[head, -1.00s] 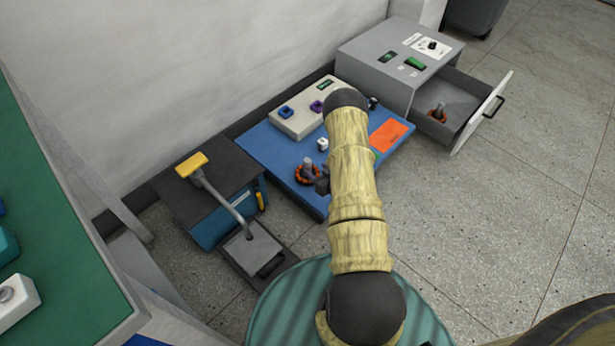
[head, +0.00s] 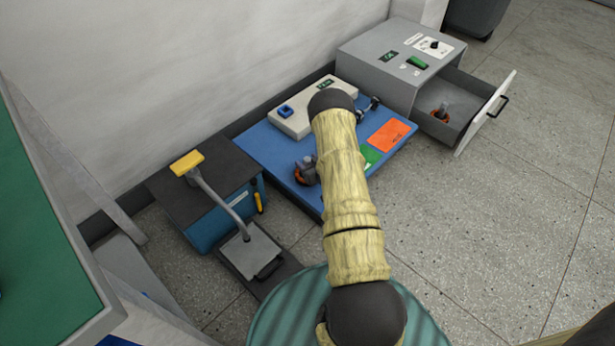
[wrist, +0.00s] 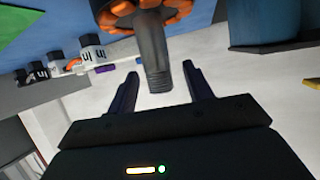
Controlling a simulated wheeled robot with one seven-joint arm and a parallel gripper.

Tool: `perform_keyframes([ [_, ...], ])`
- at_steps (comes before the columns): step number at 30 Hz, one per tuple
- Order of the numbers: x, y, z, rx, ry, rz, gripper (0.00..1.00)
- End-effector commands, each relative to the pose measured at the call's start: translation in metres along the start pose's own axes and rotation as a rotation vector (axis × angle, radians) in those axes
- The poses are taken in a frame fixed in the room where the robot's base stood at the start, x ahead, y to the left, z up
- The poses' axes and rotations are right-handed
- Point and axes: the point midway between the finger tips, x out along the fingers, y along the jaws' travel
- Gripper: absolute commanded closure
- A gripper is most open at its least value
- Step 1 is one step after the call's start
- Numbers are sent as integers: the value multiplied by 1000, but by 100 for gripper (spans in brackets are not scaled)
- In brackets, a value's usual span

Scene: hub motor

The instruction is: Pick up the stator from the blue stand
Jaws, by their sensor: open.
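The stator (head: 300,178), with orange windings and a grey shaft, is on the blue stand (head: 268,138), near its front-left side. My arm and gripper partly cover it in the head view. In the wrist view the orange windings (wrist: 180,8) are at the top, and the grey shaft points down between the two fingers. My gripper (wrist: 160,70) is open, with one finger on each side of the shaft.
A similar orange-ringed part (head: 441,117) sits in the open drawer of the grey cabinet (head: 385,65) at the right. A pale box (head: 292,120) and an orange patch (head: 388,136) are on the stand.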

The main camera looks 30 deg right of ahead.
Motion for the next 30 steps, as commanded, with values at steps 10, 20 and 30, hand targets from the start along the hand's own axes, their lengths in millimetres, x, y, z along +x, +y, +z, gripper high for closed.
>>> perform_keyframes([
  [10, 8, 0, -1, 0, 0, 1, 49],
  [20, 7, 0, 0, 0, 0, 1, 57],
  [30, 7, 0, 0, 0, 0, 1, 100],
])
